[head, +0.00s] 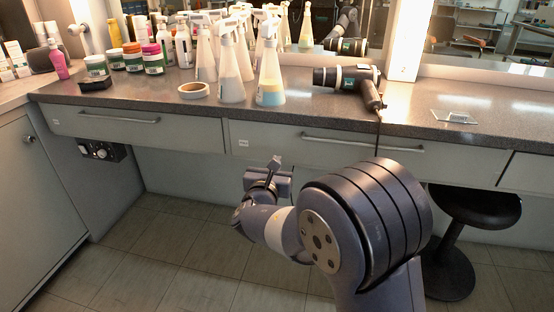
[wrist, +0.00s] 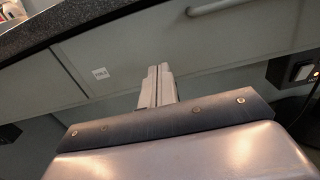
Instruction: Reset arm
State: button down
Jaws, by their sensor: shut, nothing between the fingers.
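My gripper (head: 275,163) shows in the head view in front of the counter's drawer fronts, below the counter top and clear of it. In the wrist view my gripper (wrist: 157,70) has its two fingers pressed together, with nothing between them. My arm is folded low at the centre right of the head view. In the wrist view the drawer fronts lie tilted beyond the fingers.
The counter (head: 310,108) holds several spray bottles (head: 270,75), a tape roll (head: 194,90), jars (head: 152,58) and a black hair dryer (head: 347,78) with a hanging cord. A black stool (head: 470,207) stands at right. Floor (head: 150,250) at left is clear.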

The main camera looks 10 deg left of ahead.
jog(key=s+p, duration=0.1)
jog(key=s, duration=0.5)
jog(key=shift+s+a, duration=0.15)
jog(key=shift+s, duration=0.15)
jog(key=shift+r, duration=0.1)
